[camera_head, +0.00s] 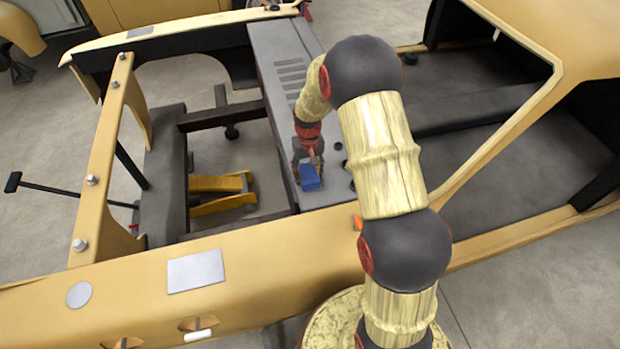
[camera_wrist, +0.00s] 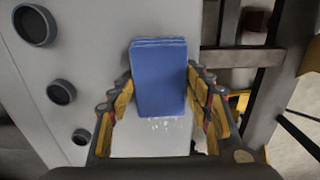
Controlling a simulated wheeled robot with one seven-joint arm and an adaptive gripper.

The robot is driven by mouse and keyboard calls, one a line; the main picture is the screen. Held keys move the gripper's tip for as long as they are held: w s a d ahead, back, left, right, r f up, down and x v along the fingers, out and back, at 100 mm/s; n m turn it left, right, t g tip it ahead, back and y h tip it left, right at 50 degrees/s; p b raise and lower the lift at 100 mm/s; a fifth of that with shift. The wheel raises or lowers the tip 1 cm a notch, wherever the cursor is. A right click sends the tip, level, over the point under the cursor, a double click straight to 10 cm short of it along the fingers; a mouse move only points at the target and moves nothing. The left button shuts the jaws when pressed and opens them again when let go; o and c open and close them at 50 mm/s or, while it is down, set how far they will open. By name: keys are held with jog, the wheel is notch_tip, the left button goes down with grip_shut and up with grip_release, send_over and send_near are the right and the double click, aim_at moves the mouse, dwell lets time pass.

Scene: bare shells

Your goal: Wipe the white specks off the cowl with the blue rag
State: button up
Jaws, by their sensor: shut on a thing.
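The cowl (camera_head: 270,45) is a grey panel with a row of dark slots, running across the yellow car shell; its pale surface also fills the left of the wrist view (camera_wrist: 75,125). My gripper (camera_head: 309,160) is over the near end of the cowl. In the wrist view my gripper (camera_wrist: 160,85) is shut on the blue rag (camera_wrist: 160,60), a folded block between its fingers; the rag also shows in the head view (camera_head: 310,178). White specks (camera_wrist: 158,123) lie on the cowl just below the rag's lower edge in the wrist view. Whether the rag touches the cowl is unclear.
Several round dark fittings (camera_wrist: 60,91) stand on the cowl to the left of the rag. Beyond its edge is the open engine bay, with a yellow jack (camera_head: 222,190) on the floor. The yellow fender (camera_head: 130,285) runs along the near side.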

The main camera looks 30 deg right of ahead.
aim_at(306, 166)
jog(key=shift+w+d, duration=0.2)
jog(key=shift+w, duration=0.7)
jog(key=shift+w+d, duration=0.15)
jog(key=shift+w, duration=0.7)
jog(key=shift+w+d+b, duration=0.15)
jog(key=shift+w+b, duration=0.1)
jog(key=shift+w, duration=0.4)
jog(key=shift+w+d+b, duration=0.15)
jog(key=shift+w+b, duration=0.1)
jog(key=shift+w, duration=0.4)
jog(key=shift+w+d+b, duration=0.15)
jog(key=shift+w+d, duration=0.05)
jog(key=shift+w, duration=0.9)
jog(key=shift+w+d+b, duration=0.15)
jog(key=shift+w+d, duration=0.05)
jog(key=shift+w, duration=0.85)
jog(key=shift+r, duration=0.15)
jog(key=shift+r+p, duration=1.3)
jog(key=shift+r, duration=1.6)
jog(key=shift+r, duration=0.1)
notch_tip(306, 166, up, 3)
jog(key=shift+f+p, duration=0.1)
jog(key=shift+p, duration=0.55)
